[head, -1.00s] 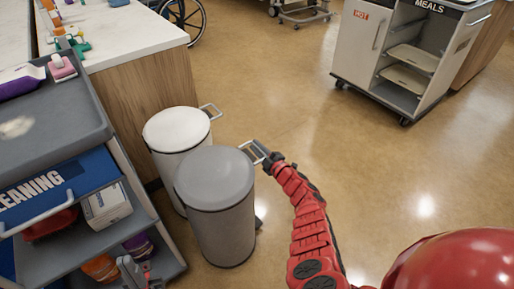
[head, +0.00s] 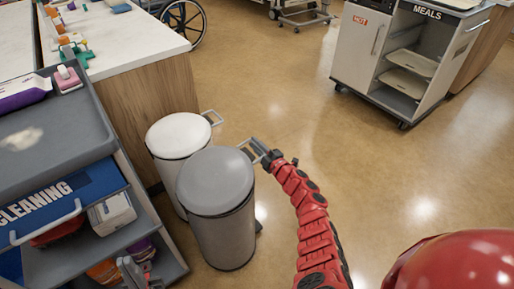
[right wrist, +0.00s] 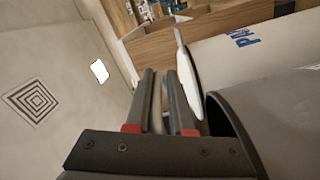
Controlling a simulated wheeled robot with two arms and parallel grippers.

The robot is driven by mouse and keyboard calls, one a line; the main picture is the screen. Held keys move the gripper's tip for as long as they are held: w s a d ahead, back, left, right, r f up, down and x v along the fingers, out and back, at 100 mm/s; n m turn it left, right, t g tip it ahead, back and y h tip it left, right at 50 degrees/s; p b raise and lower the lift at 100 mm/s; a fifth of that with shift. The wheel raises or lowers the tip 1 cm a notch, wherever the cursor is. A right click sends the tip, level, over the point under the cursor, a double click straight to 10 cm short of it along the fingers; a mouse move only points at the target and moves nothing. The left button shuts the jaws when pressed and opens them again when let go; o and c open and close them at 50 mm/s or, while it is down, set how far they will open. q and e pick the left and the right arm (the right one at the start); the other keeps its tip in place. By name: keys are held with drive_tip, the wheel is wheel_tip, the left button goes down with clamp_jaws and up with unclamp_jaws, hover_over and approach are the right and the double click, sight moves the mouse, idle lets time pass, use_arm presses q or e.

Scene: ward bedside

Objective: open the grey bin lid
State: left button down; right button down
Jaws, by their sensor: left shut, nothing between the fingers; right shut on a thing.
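The grey bin (head: 224,232) stands on the floor at the centre left of the head view. Its grey lid (head: 214,180) looks closed and level. A loop handle (head: 249,146) sticks out from the lid's far right side. My right gripper (head: 262,152) is shut on this handle. In the right wrist view its two dark fingers (right wrist: 165,80) are close together beside the grey lid's dark rim (right wrist: 228,125); the handle between them is hard to make out. My left gripper (head: 132,272) is shut and empty at the lower left, in front of the cleaning cart.
A white-lidded bin (head: 178,134) with its own handle stands close behind the grey one. The cleaning cart (head: 55,142) is at the left, a wood-sided counter (head: 152,85) behind. A meals cart (head: 392,60) stands at the upper right. The floor (head: 300,110) between is clear.

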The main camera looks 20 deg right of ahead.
drive_tip(key=s+a+r+n+p, duration=0.2)
drive_tip(key=a+r+n+p, duration=0.3)
drive_tip(key=r, duration=0.5)
drive_tip(key=s+a+r+n+p, duration=0.25)
drive_tip(key=a+r+p, duration=0.45)
drive_tip(key=r, duration=0.4)
drive_tip(key=s+a+r+n+p, duration=0.3)
drive_tip(key=a+n+p, duration=0.1)
drive_tip(key=a, duration=0.6)
drive_tip(key=s+a+r+n+p, duration=0.2)
drive_tip(key=s+a+n+p, duration=0.2)
drive_tip(key=a, duration=0.6)
drive_tip(key=shift+s+a+r+n+p, duration=0.3)
drive_tip(key=shift+a+r+n+p, duration=0.1)
drive_tip(key=shift+n, duration=0.15)
drive_tip(key=shift+d, duration=0.1)
drive_tip(key=c, duration=0.9)
unclamp_jaws()
drive_tip(key=shift+w, duration=0.1)
drive_tip(key=shift+r, duration=0.1)
